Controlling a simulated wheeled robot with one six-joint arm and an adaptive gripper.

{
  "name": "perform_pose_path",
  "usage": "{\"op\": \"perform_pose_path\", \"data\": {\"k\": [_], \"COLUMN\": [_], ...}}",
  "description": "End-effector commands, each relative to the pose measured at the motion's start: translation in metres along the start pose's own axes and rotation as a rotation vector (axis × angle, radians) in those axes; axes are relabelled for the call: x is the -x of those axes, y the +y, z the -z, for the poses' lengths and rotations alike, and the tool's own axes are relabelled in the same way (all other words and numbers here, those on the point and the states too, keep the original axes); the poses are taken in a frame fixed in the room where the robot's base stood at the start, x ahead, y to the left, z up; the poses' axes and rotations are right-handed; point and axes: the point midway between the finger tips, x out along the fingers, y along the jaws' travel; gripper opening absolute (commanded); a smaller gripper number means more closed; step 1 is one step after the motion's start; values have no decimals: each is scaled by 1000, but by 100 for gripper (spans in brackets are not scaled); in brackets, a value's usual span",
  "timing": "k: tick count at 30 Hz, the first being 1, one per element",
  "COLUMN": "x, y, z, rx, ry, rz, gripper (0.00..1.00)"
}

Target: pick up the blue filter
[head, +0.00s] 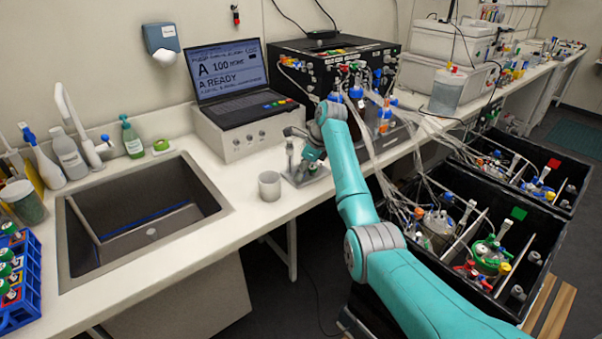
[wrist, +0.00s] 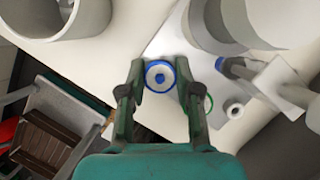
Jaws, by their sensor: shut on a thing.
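The blue filter (wrist: 159,75) shows in the wrist view as a small white disc with a blue rim and a blue centre. It sits between the two fingertips of my gripper (wrist: 160,80), which is shut on it from both sides. In the head view my gripper (head: 312,154) is low over the bench, above a small metal plate (head: 306,178). The filter cannot be made out in the head view. I cannot tell whether the filter still touches the plate.
A pale cup (head: 269,187) stands close left of my gripper. The laptop (head: 236,85) and a black control box (head: 335,65) with tubing stand behind. The sink (head: 85,235) is at left, and black crates (head: 500,250) of vessels are at right.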

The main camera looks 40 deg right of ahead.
Motion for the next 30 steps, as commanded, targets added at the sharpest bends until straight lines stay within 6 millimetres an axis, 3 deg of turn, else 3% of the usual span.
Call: {"op": "perform_pose_path", "data": {"k": [8,30], "x": [24,150], "y": [-1,0], "z": [-10,-62], "rx": [1,1], "ry": [-1,-1], "rz": [3,2], "gripper": [19,19]}}
